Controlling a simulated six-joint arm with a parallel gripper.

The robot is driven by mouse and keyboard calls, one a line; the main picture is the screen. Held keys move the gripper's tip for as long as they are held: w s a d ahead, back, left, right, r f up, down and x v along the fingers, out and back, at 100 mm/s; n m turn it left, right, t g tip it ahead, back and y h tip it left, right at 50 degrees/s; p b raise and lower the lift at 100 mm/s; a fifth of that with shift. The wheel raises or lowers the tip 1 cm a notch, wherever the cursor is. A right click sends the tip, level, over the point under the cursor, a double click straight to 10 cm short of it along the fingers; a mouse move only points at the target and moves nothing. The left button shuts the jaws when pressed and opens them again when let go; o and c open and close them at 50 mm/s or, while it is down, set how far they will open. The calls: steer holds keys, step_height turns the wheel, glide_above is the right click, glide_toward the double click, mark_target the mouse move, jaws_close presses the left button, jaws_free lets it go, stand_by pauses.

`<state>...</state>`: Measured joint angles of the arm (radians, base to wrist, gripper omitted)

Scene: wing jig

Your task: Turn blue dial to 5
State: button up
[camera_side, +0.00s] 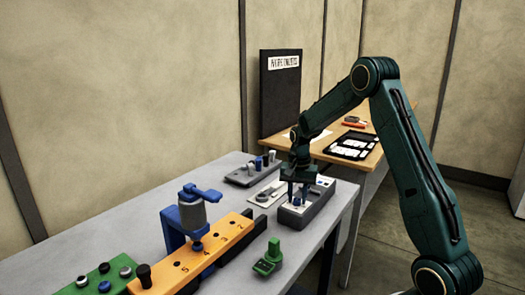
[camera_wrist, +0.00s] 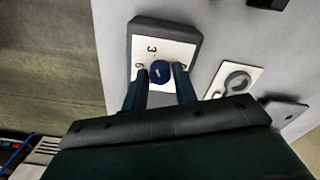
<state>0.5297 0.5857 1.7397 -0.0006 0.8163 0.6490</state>
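The blue dial (camera_wrist: 160,72) is a round knob with a short pale mark, on a white numbered panel (camera_wrist: 178,50). A 3 shows above it; other digits are partly hidden by my fingers. The panel tops a dark grey box (camera_side: 318,207) near the table's right edge. My gripper (camera_wrist: 161,77) points down over the box, with one finger on each side of the dial. A narrow gap shows between each finger and the dial in the wrist view. In the side view my gripper (camera_side: 297,192) is low at the panel and hides much of it.
A white plate with a grey ring (camera_wrist: 237,83) lies beside the box. A grey block with several pegs (camera_side: 250,172) stands behind. A green clamp-like part (camera_side: 268,257) and an orange numbered rail (camera_side: 215,243) with a blue stand (camera_side: 182,220) are nearer the camera.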

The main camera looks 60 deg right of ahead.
jaws_close()
steer(key=shift+n, duration=0.4)
steer(key=n, duration=1.1)
stand_by(0.5)
steer(key=o, duration=0.5)
jaws_free()
